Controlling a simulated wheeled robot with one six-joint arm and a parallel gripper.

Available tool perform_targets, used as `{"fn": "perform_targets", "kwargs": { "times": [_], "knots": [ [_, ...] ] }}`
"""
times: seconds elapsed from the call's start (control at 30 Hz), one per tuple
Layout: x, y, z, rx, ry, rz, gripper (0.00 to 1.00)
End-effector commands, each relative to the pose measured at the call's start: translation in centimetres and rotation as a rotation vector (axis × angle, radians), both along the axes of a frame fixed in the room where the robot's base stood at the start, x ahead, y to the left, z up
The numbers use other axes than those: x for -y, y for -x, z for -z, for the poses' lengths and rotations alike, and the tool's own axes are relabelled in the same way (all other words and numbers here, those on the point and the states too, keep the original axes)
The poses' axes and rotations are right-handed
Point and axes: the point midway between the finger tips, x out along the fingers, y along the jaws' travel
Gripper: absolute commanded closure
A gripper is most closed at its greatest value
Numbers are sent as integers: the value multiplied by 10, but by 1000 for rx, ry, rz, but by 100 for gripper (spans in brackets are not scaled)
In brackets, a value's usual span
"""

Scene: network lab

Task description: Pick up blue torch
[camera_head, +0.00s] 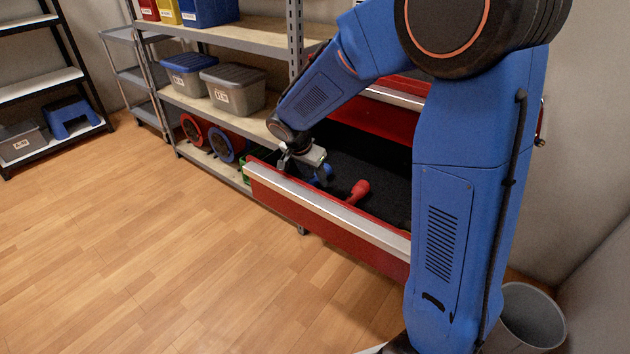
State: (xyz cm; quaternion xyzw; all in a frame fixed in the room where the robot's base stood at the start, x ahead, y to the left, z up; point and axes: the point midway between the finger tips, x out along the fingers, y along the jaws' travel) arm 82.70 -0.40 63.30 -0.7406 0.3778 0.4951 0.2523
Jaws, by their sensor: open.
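The blue torch (327,170) lies in the open red drawer (325,207), near the drawer's left end. Only a small part of it shows, and my gripper hides the rest. My gripper (312,180) points down into the drawer, right over the blue torch. The view is too small to tell whether the fingers touch it. The jaws are open. A red torch (358,192) lies in the drawer to the right of the blue one, apart from it.
The drawer's front wall and a shelf post (295,35) stand close to my arm. Shelves at left hold a grey bin (233,88) and a blue-lidded bin (188,75). A waste bin (528,318) stands at lower right. The wooden floor at left is clear.

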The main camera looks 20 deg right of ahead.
Motion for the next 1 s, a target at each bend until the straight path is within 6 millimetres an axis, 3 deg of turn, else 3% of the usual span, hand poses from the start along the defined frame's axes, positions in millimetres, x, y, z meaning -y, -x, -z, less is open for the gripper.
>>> {"fn": "perform_targets", "kwargs": {
  "times": [0.1, 0.27, 0.3, 0.73, 1.0],
  "knots": [
    [0, 0, 0, 0, 0, 0, 58],
    [0, 0, 0, 0, 0, 0, 96],
    [0, 0, 0, 0, 0, 0, 100],
    [0, 0, -5, 2, 0, -1, 100],
    [-1, -1, -46, 6, -1, 0, 100]
  ]
}}
